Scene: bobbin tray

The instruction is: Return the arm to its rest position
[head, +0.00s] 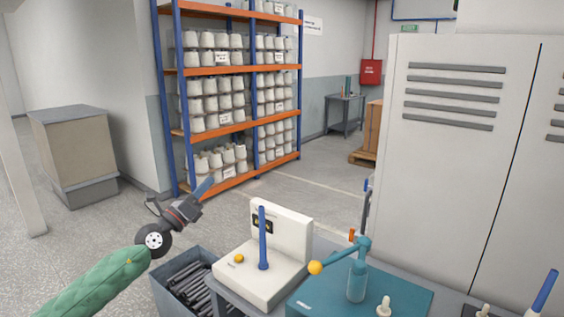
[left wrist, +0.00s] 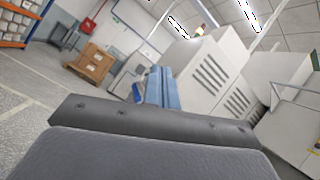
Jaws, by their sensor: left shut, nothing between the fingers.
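My left arm comes in from the lower left of the head view in a green sleeve. Its left gripper (head: 205,187) is raised in front of the shelving, above the grey bin and left of the white device. Its blue fingers are together with nothing between them. In the left wrist view the blue fingers (left wrist: 161,88) show closed, with the room behind them. My right gripper is in neither view.
A white device (head: 285,240) with a blue post, a teal stand (head: 357,280) and a grey bin (head: 180,268) of dark rods are below and right. A rack of bobbins (head: 225,128) stands behind; a large cabinet (head: 455,150) is at right. Floor lies open between them.

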